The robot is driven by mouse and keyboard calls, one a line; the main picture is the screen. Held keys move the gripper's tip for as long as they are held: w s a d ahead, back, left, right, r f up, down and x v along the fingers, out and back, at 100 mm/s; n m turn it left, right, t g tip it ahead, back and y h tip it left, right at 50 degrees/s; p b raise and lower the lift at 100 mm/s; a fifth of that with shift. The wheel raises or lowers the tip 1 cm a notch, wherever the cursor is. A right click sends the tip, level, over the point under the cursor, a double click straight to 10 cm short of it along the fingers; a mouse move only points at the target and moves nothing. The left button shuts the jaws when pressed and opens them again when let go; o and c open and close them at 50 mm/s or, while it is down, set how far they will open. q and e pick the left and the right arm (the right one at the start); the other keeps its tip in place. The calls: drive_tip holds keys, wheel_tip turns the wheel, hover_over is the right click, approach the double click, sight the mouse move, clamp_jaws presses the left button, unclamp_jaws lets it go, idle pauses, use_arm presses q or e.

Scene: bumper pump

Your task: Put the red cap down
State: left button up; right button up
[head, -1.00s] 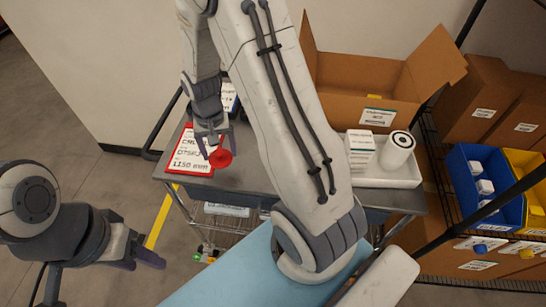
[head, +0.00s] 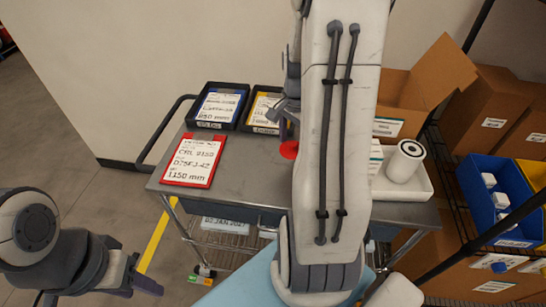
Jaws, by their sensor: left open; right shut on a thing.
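The red cap (head: 288,149) shows at the left edge of my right arm, above the grey cart top (head: 240,185); the arm hides part of it. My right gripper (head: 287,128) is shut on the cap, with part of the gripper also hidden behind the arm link. I cannot tell whether the cap touches the cart top. My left gripper (head: 145,285) is open and empty at the lower left, in front of the cart and away from the cap.
A red-framed card (head: 192,160) lies on the cart's left side. Two black trays with a blue card (head: 218,105) and a yellow card (head: 262,110) stand behind. At right are a white tray (head: 400,188) with a white canister (head: 406,161) and an open cardboard box (head: 425,90).

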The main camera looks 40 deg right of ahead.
hover_over(273, 164)
wheel_tip(273, 164, down, 3)
drive_tip(key=shift+s+f, duration=0.1)
drive_tip(key=shift+s, duration=0.05)
drive_tip(key=shift+f+p, duration=0.4)
drive_tip(key=shift+f, duration=1.6)
drive_tip(key=shift+f, duration=0.1)
drive_tip(key=shift+f, duration=0.15)
drive_tip(key=o, duration=1.1)
drive_tip(key=shift+r, duration=0.2)
